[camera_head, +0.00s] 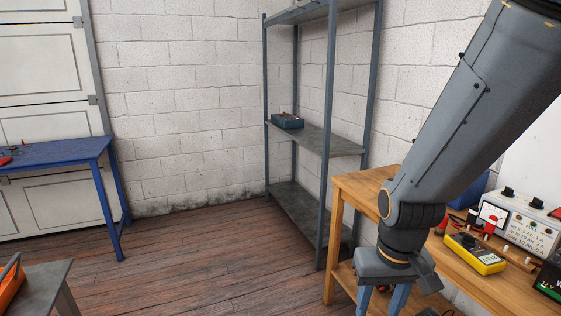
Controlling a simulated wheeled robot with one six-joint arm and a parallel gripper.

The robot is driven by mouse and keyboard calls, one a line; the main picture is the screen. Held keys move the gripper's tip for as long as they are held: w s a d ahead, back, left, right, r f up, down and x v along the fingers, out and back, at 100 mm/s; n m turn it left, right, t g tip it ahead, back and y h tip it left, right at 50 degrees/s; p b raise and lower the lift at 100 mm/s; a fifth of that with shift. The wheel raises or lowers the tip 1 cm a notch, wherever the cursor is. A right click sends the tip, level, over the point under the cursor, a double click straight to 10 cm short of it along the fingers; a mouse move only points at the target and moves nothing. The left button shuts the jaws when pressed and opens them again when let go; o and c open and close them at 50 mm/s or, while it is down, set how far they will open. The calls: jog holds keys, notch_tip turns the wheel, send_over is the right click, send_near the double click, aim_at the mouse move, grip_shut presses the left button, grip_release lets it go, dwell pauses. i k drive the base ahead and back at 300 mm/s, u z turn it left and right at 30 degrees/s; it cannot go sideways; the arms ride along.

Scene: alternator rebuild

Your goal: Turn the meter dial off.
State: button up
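A yellow and black meter (475,253) lies on the wooden bench (358,187) at the right, right of my arm. A dark round spot, which may be its dial, shows on its face, but its setting is too small to read. My gripper (382,301) points down at the bottom of the picture, left of the meter and apart from it. Its two blue-grey fingers are spread with a gap between them and nothing visible in it. The fingertips are near the bottom edge of the frame.
A white panel (519,224) with knobs and a gauge stands behind the meter. A green and black box (550,277) is at the right edge. A grey shelf (315,138) holds a small blue bin (287,121). A blue table (60,153) stands left; the middle floor is clear.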

aim_at(469, 240)
jog(key=z, duration=1.2)
